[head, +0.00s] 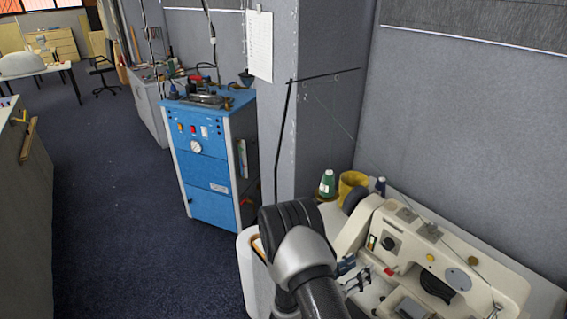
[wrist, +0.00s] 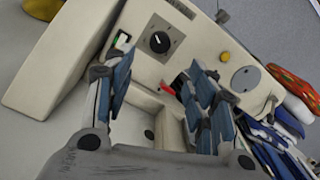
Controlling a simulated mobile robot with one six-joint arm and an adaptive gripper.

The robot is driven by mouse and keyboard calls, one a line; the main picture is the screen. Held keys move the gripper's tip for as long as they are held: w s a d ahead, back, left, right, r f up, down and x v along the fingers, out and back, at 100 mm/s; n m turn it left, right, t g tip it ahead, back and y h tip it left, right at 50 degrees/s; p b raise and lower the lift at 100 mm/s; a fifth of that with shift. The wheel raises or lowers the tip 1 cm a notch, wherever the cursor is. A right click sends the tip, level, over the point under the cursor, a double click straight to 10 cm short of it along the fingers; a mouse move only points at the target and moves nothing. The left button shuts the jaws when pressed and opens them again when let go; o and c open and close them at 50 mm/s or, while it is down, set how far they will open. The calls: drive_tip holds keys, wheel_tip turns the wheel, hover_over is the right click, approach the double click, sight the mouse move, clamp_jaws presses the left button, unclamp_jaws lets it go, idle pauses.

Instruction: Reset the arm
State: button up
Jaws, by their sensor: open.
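My arm (head: 300,255) reaches forward over a cream sewing machine (head: 435,262) at the lower right of the head view. My gripper (head: 350,274) is at the arm's end, close to the machine's front, and is partly hidden by the arm. In the wrist view my gripper (wrist: 155,98) shows its blue-padded fingers spread apart. Nothing is held between them. Behind the fingers is the cream machine body with a black dial (wrist: 160,42). I cannot tell whether the fingers touch the machine.
A green thread cone (head: 327,184) and a yellow container (head: 352,185) stand behind the machine. A grey pillar rises beside them. A blue cabinet (head: 208,160) stands further back. Dark carpet (head: 120,190) is open at left. A red-and-green patterned item (wrist: 293,88) lies at the wrist view's right.

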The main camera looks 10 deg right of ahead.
drive_tip(key=s+r+m+g+y, duration=0.2)
drive_tip(key=s+r+m+g, duration=0.3)
drive_tip(key=s+r+m, duration=0.3)
drive_tip(key=s+r+m+g+y, duration=0.2)
drive_tip(key=s+r+m+g, duration=0.35)
drive_tip(key=r+m, duration=0.4)
drive_tip(key=s+a+r+m+t+y, duration=0.4)
drive_tip(key=a+y, duration=0.2)
drive_tip(key=a, duration=0.4)
drive_tip(key=s+a+r+m+t+y, duration=0.4)
drive_tip(key=s+a+r+m+y, duration=0.1)
drive_tip(key=a, duration=0.5)
drive_tip(key=shift+s+y, duration=0.2)
drive_tip(key=shift+y, duration=0.7)
drive_tip(key=shift+a, duration=0.1)
